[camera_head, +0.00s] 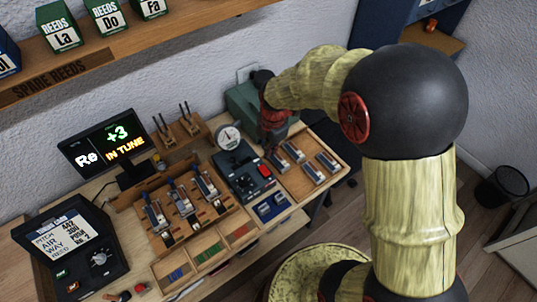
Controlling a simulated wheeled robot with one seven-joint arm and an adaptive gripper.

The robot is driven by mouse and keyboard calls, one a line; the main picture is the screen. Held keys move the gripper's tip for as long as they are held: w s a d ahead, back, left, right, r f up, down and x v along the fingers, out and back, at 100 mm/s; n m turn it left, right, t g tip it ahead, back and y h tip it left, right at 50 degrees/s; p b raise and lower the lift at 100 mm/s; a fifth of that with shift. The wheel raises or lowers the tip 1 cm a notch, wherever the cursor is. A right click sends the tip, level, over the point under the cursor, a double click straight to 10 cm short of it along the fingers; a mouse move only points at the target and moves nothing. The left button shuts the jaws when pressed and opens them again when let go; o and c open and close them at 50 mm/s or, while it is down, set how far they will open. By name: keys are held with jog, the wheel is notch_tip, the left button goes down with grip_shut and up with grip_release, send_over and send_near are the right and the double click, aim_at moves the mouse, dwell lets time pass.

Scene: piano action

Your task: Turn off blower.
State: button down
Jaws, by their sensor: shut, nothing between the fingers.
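A dark unit (245,173) with a round dial gauge (229,136) at its back stands on the workbench. It has a red switch (264,170) on its right side and a small knob on top. I take it to be the blower control, but its labels are too small to read. A green box (243,103) stands behind it, partly hidden by my arm. My gripper (269,151) points down, shut and empty, a little beyond the red switch and apart from it in the picture. The exact height of its fingertips is hard to tell.
A wooden tray with metal reed pieces (323,163) lies right of the unit. A wooden rack (157,199) of similar pieces stands left. A screen (103,148) reads "Re +3 IN TUNE". A black case (68,250) sits front left. A shelf (118,58) holds green boxes.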

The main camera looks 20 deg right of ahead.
aim_at(264, 168)
jog(key=shift+d+r, duration=0.1)
jog(key=shift+r, duration=0.1)
dwell(0.3)
jog(key=p, duration=0.2)
jog(key=w+p, duration=0.1)
jog(key=shift+w+a+r+p, duration=0.1)
jog(key=shift+a+r+p, duration=0.1)
jog(key=shift+r+p, duration=0.2)
jog(key=shift+f, duration=0.1)
jog(key=f, duration=0.4)
jog(key=w+f, duration=0.1)
jog(key=f, duration=0.9)
jog(key=shift+w+a, duration=0.3)
